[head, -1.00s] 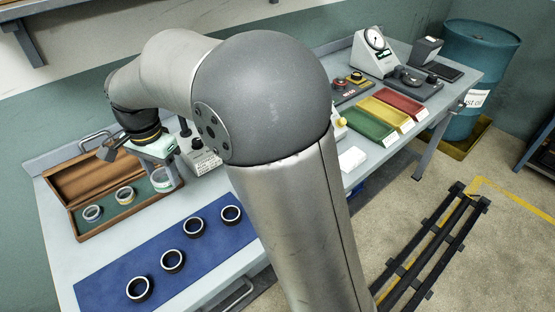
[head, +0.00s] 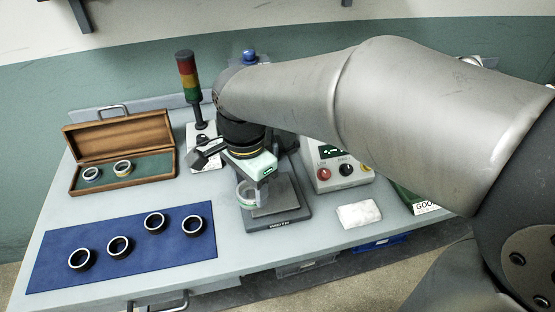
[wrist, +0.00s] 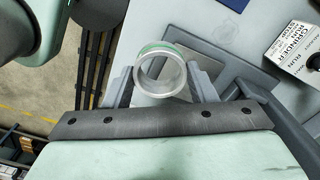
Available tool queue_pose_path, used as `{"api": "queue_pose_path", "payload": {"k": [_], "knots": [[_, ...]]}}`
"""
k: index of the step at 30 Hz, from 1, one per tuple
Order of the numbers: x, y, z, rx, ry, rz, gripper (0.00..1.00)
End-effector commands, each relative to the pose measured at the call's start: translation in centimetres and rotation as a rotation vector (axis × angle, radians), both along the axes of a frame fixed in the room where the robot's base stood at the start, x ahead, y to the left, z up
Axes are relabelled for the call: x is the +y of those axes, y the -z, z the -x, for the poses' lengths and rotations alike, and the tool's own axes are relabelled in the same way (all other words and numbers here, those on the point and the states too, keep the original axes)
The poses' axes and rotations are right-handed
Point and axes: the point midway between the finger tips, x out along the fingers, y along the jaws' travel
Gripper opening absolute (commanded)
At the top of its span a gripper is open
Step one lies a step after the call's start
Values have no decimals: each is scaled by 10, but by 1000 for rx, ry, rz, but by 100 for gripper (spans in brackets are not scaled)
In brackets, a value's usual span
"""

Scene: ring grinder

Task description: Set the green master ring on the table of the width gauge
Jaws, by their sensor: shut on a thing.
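The green master ring is a pale metal ring with a green band. It shows in the head view (head: 246,198) and in the wrist view (wrist: 142,76). My gripper (head: 250,186) is shut on it, with one finger on each side of the ring in the wrist view. The width gauge (head: 290,217) is a dark grey base lettered WIDTH, with a flat lighter table (head: 277,203). The ring hangs at the left part of the gauge. I cannot tell whether it touches the table. My gripper and wrist hide the back of the gauge.
An open wooden case (head: 148,178) with two rings stands at left. Several dark rings lie on a blue mat (head: 190,247). A signal tower (head: 187,75) stands behind. A control box (head: 346,182) and a white cloth (head: 360,215) are right of the gauge.

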Motion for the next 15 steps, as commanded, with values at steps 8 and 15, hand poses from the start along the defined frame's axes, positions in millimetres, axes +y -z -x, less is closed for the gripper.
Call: {"api": "queue_pose_path", "payload": {"k": [8,15], "knots": [[-27,32,-63,5,4,2,24],[-40,72,-92,3,1,1,24]]}}
